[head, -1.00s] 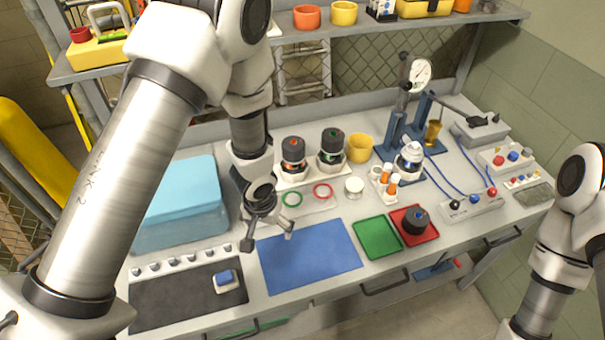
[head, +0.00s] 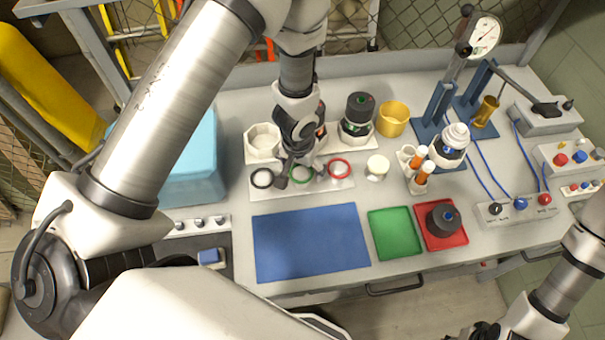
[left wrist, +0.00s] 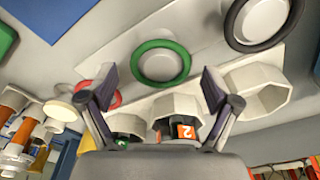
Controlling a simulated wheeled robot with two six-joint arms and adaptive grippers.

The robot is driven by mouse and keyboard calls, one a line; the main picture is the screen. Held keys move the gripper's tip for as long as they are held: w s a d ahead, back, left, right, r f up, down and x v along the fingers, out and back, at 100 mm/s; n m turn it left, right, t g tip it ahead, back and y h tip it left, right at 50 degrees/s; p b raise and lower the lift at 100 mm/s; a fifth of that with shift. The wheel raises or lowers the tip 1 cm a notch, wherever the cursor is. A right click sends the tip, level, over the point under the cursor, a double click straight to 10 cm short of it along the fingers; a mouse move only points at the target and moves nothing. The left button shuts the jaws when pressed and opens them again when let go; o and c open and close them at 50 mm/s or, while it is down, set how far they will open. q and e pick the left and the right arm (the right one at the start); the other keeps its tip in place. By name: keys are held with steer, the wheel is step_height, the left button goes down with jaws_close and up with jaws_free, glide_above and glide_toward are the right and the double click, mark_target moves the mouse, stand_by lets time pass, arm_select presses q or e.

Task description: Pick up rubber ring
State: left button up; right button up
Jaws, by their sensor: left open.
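A green ring (head: 301,182) lies on a pale plate between a black ring (head: 262,186) and a red ring (head: 339,177). In the left wrist view the green ring (left wrist: 161,43) lies beyond and between my fingertips, around a white disc. The black ring (left wrist: 233,25) is to its right and the red ring (left wrist: 82,86) to its left, partly behind a finger. My left gripper (head: 300,176) is open and empty over the green ring; it also shows in the left wrist view (left wrist: 160,80). A dark part of my right gripper (head: 486,330) shows at the bottom edge; its fingers are hidden.
White holders with dark-capped units (head: 358,113) stand just behind the rings. A white round jar (head: 376,168) and a yellow cup (head: 392,119) stand to the right. A blue mat (head: 309,243) lies clear in front. A cyan box (head: 193,175) is at left.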

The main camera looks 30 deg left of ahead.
arm_select(q)
steer(key=shift+s+r, duration=0.4)
steer(key=shift+s, duration=0.1)
steer(key=c, duration=0.9)
steer(key=shift+w, duration=0.1)
arm_select(e)
steer(key=shift+s+r, duration=0.2)
steer(key=shift+s, duration=0.1)
